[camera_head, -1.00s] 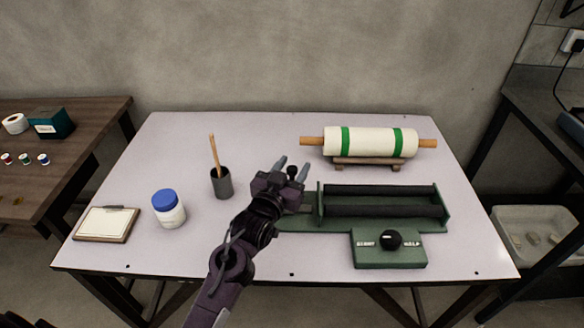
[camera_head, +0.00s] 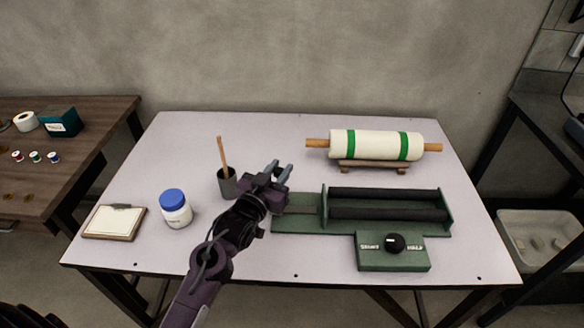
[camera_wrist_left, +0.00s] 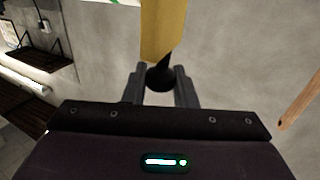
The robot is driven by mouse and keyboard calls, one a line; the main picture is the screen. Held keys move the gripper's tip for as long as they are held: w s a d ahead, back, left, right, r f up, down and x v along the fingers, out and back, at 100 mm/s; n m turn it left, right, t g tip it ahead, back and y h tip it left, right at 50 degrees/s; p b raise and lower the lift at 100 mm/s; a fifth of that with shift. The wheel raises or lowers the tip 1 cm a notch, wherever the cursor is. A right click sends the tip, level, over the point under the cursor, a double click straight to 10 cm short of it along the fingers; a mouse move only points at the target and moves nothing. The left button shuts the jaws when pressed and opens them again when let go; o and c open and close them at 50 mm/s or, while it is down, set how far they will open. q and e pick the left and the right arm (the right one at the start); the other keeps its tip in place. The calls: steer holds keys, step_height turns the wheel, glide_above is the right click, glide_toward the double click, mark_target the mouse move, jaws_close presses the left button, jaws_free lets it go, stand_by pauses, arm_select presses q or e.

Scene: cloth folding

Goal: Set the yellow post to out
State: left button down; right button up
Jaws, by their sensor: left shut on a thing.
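My left gripper (camera_head: 279,170) is at the left end of the green roller machine (camera_head: 300,225). In the left wrist view the gripper (camera_wrist_left: 160,73) is shut on the dark knob (camera_wrist_left: 160,77) of the yellow post (camera_wrist_left: 163,30), with a finger on each side. The yellow part runs up out of that picture. In the head view the gripper hides the post. The machine has two black rollers (camera_head: 388,214) between green end plates, and a front box with a black knob (camera_head: 395,243) and white lettering I cannot read. My right gripper is not in view.
A dark cup with a wooden stick (camera_head: 228,187) stands close left of the gripper. A blue-lidded jar (camera_head: 175,208) and a clipboard (camera_head: 115,223) are farther left. A cloth roll with green bands (camera_head: 375,145) rests on a stand behind the machine. The table's (camera_head: 185,140) back left is clear.

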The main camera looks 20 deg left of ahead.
arm_select(q)
steer(key=shift+a, duration=0.25)
steer(key=c, duration=1.5)
jaws_free()
steer(key=o, duration=0.3)
steer(key=shift+a, duration=0.1)
steer(key=shift+s+f, duration=0.1)
steer(key=shift+s, duration=0.45)
steer(key=s, duration=0.6)
steer(key=shift+s+a+b, duration=0.4)
